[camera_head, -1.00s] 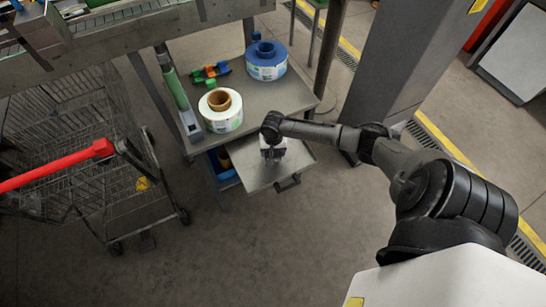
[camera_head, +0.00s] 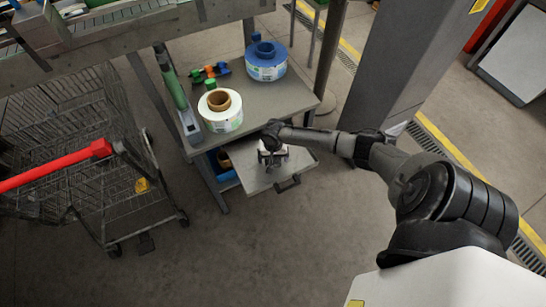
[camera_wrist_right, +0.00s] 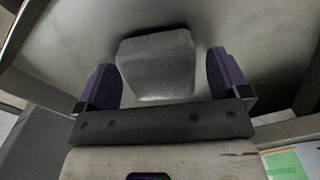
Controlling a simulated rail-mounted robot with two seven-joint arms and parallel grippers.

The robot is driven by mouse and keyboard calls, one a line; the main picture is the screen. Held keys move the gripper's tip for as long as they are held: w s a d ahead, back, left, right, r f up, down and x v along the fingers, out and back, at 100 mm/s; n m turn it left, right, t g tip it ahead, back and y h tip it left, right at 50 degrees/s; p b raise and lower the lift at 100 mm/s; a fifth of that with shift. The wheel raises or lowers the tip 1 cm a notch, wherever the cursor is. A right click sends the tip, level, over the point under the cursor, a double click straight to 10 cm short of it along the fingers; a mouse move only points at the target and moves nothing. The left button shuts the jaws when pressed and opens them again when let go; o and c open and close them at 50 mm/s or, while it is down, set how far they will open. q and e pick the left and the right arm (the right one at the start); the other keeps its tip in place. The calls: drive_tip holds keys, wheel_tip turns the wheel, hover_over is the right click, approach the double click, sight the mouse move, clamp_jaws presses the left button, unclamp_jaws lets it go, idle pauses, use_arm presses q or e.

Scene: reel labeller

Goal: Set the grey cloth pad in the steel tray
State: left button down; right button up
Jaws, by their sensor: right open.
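The steel tray (camera_head: 250,180) is a flat pulled-out tray at the front of the workbench, below its top. Its pale metal surface also shows in the right wrist view (camera_wrist_right: 75,45). My right gripper (camera_head: 270,158) is over the tray. In the right wrist view its two purple fingers (camera_wrist_right: 160,68) stand apart, open. The grey cloth pad (camera_wrist_right: 157,75), a thick rounded block, lies between the fingers, with a gap at each side. It appears to rest on the tray, though its underside is hidden. In the head view the arm mostly hides the pad. My left gripper is not in view.
A white reel (camera_head: 221,112) and a blue reel (camera_head: 266,62) stand on the bench top (camera_head: 285,95), with small coloured parts (camera_head: 210,72) behind. A wire cart (camera_head: 95,160) with a red handle stands at left. Blue bins (camera_head: 225,172) sit below the bench. Open floor lies in front.

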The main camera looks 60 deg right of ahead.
drive_tip(key=shift+r, duration=0.1)
wheel_tip(320, 180, up, 10)
drive_tip(key=p, duration=0.3)
drive_tip(key=s+a+f+n+t, duration=0.1)
drive_tip(key=s+a+n, duration=0.35)
drive_tip(key=a, duration=0.55)
drive_tip(key=s+a+f+n, duration=0.1)
drive_tip(key=s+a+n, duration=0.4)
drive_tip(key=a, duration=0.5)
drive_tip(key=s+a+r+n+t, duration=0.2)
drive_tip(key=s+a+r+n, duration=0.2)
drive_tip(key=s+a+r, duration=0.2)
drive_tip(key=s+r, duration=0.2)
drive_tip(key=s, duration=0.2)
drive_tip(key=shift+r+t, duration=0.2)
drive_tip(key=shift+t, duration=0.1)
